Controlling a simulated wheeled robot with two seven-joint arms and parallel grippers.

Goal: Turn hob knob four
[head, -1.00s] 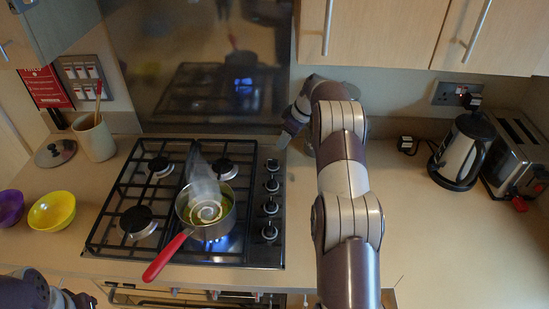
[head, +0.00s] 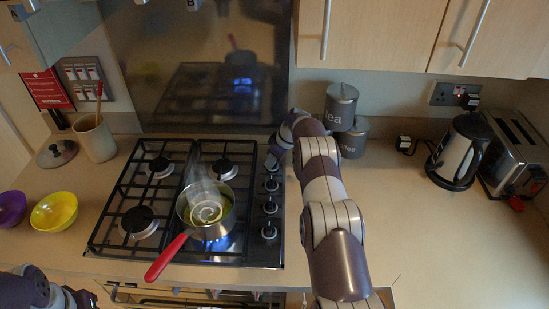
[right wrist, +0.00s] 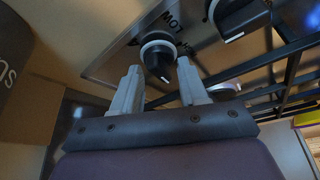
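The black gas hob (head: 252,250) has a column of dark knobs along its right side. The far-end knob (right wrist: 158,57) shows in the right wrist view between the two fingertips of my right gripper (right wrist: 159,68). The fingers are apart; I cannot tell whether they touch the knob. A neighbouring knob (right wrist: 238,22) is to the upper right. In the head view my right gripper (head: 273,158) is over the far end of the column and partly hides that knob. The nearer knobs (head: 270,207) are clear. My left gripper (head: 80,298) is partly seen at the bottom left; its fingers are unclear.
A steaming pan (head: 208,228) with a red handle stands on a lit front burner. Canisters (head: 341,105) stand behind my right arm. A kettle (head: 460,150) and toaster (head: 517,150) are at the right. Counter room is free right of the arm.

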